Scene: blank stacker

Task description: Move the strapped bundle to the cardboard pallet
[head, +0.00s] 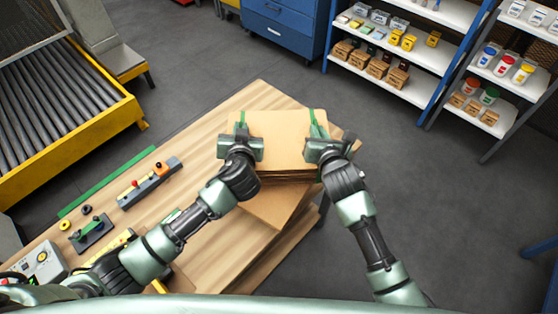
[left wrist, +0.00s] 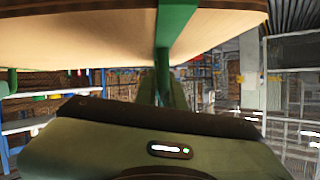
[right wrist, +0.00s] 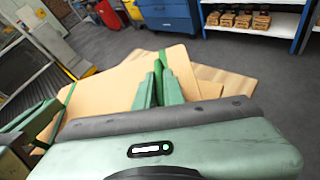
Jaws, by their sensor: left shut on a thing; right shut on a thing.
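The strapped bundle (head: 280,135) is a stack of tan cardboard sheets with a green strap near each side. It is over the far end of the wooden table. My left gripper (head: 241,134) is shut on the bundle's left strap, and my right gripper (head: 317,132) is shut on its right strap. The left wrist view shows a tan face of the bundle (left wrist: 80,45) with a green strap across it. The right wrist view shows the bundle (right wrist: 130,85) too. A cardboard layer (head: 270,207) shows below the bundle; I cannot tell whether it is the cardboard pallet.
The wooden table (head: 195,185) carries a block with red and orange knobs (head: 150,183), a green strip (head: 107,181) and a control box (head: 40,262). A roller conveyor (head: 60,100) stands left. Shelves (head: 400,50) and a blue cabinet (head: 282,28) stand behind.

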